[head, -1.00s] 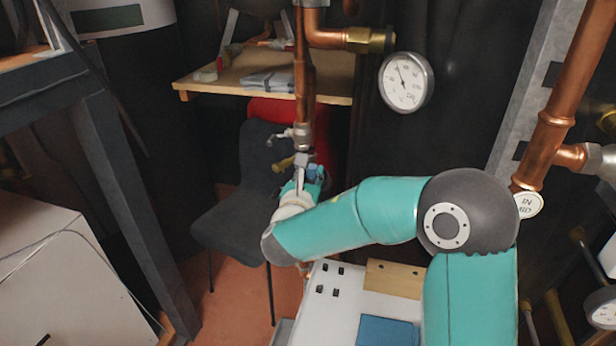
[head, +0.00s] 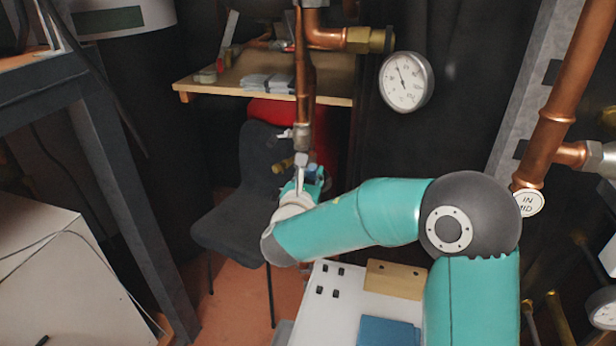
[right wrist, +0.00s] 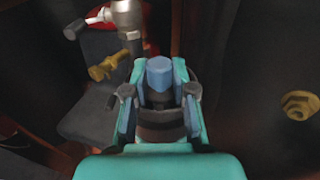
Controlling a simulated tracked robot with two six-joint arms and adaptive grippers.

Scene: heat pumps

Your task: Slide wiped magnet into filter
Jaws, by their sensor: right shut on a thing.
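My right gripper (head: 309,178) is below the lower end of the copper pipe (head: 304,85) in the head view, where it is small. In the right wrist view my right gripper (right wrist: 158,100) is shut on the magnet (right wrist: 160,73), which shows as a blue-topped piece between the fingers, with a dark round part below it. The filter seems to be the silver-grey fitting (head: 302,135) at the pipe's lower end. In the right wrist view the fitting (right wrist: 127,18) is up and left of the blue top, with a visible gap between them. My left gripper is out of view.
A brass valve piece (right wrist: 108,65) sticks out left of the magnet. A pressure gauge (head: 406,82) hangs at the upper right. A dark chair (head: 243,205) and a wooden table (head: 215,88) stand behind. A white surface with a blue cloth (head: 388,331) lies below my arm.

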